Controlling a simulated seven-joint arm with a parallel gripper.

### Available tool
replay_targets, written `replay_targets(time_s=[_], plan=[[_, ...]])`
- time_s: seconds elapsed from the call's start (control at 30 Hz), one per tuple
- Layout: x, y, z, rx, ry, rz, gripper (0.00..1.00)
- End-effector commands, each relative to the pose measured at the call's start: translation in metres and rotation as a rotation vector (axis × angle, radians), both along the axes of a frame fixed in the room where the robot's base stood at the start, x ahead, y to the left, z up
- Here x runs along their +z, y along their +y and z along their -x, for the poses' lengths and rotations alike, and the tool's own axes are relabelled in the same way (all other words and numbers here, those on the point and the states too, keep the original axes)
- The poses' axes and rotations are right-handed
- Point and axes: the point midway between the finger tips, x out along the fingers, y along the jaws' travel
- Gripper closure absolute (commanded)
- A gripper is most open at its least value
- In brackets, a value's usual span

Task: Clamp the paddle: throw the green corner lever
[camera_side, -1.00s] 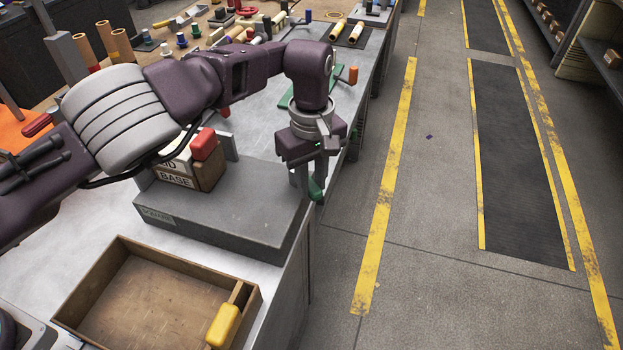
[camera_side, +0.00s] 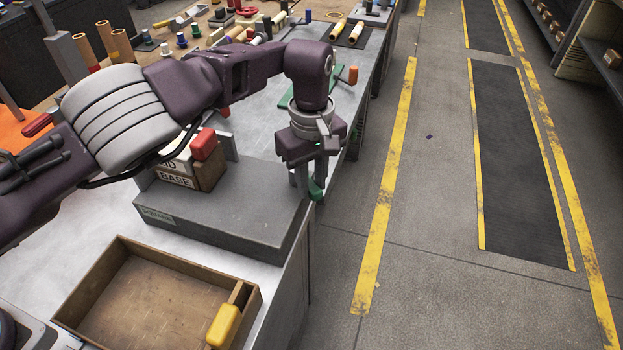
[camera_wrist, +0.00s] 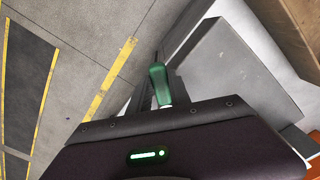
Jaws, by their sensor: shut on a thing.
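The green lever (camera_wrist: 160,86) sticks up at the near middle of the wrist view, just beyond my gripper's dark body. In the side view the lever (camera_side: 317,189) shows low between my fingers at the right end of the grey slab (camera_side: 225,212). My gripper (camera_side: 308,184) points down there and is shut on the lever. The fingers hide part of the lever, and its pivot is not visible. I cannot make out the paddle in either view.
A wooden tray (camera_side: 75,301) with a yellow handle (camera_side: 223,325) lies in front. The bench edge drops to open floor on the right.

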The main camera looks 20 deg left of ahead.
Motion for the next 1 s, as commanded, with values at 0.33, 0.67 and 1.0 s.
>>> replay_targets(time_s=[0.33,0.67,1.0], plan=[[0.002,0.002,0.003,-0.082,-0.002,0.003,1.0],[0.002,0.015,0.012,-0.351,-0.003,0.004,1.0],[0.002,0.03,0.017,-0.642,-0.004,0.003,1.0]])
